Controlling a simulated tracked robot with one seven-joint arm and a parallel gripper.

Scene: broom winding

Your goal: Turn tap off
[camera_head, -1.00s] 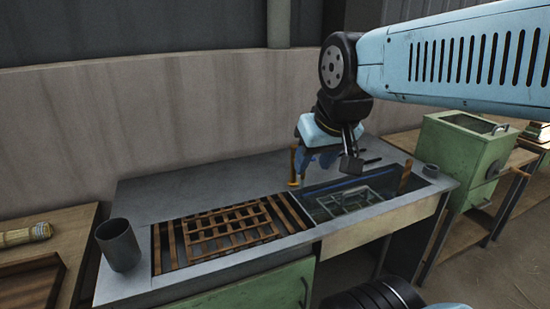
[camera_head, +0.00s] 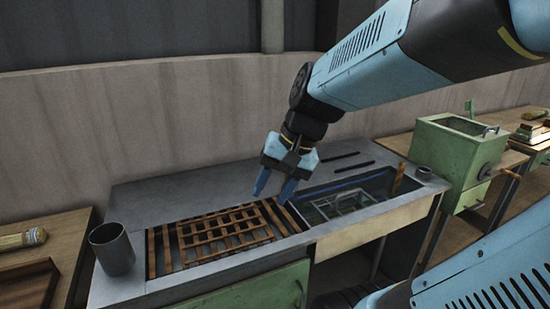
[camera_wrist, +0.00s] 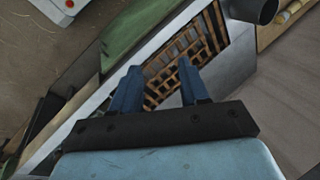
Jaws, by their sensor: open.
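The tap is not visible in either current view; my gripper and wrist cover the spot behind the sink where a brass upright showed earlier. The sink basin (camera_head: 378,181) is sunk into the grey counter, with water and a pale frame in it. My gripper (camera_head: 271,192) is open and empty, pointing down above the counter beside the slatted wooden rack (camera_head: 183,254). In the wrist view both blue fingers of my gripper (camera_wrist: 160,68) are apart, with the rack (camera_wrist: 207,35) beyond them and nothing between them.
A green metal box (camera_head: 455,160) stands on the right-hand table. A brush (camera_head: 22,239) lies on the left table. The left back counter is clear.

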